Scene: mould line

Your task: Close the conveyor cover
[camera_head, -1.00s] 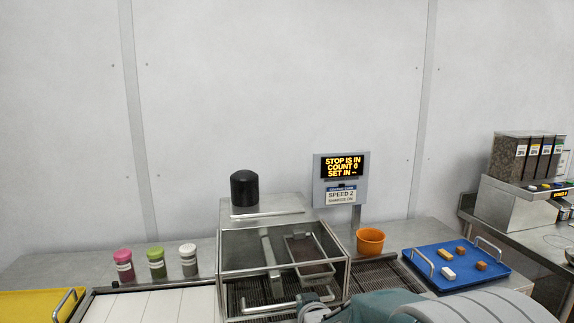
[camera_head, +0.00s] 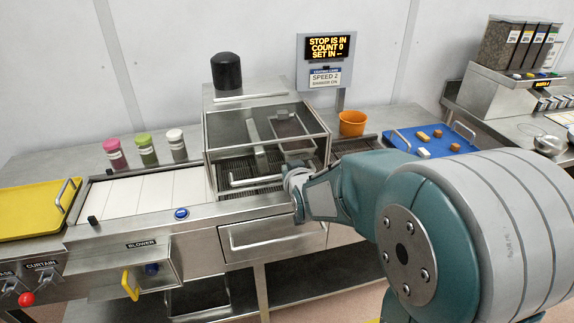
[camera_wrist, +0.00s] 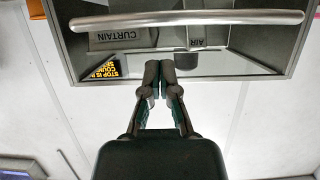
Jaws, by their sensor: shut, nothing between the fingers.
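The conveyor cover (camera_head: 206,135) is a clear, metal-framed box over the dark conveyor belt, in the middle of the head view. A pale bar handle (camera_head: 250,181) shows low at its front. I cannot tell how far the cover is open. My gripper's fingertips are hidden in the head view; my wrist is just right of the handle, in front of the cover. In the wrist view my gripper (camera_wrist: 160,68) is shut and empty. Its tips point at a metal-framed panel (camera_wrist: 80,62), below a silver bar (camera_wrist: 190,18). Whether they touch the panel is unclear.
Below the cover is a drawer front (camera_head: 270,238) with a handle. A yellow tray (camera_head: 30,222) and several jars stand left. An orange cup (camera_head: 352,123) and a blue tray (camera_head: 400,142) are right. A sign (camera_head: 325,62) and black knob (camera_head: 226,72) rise behind.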

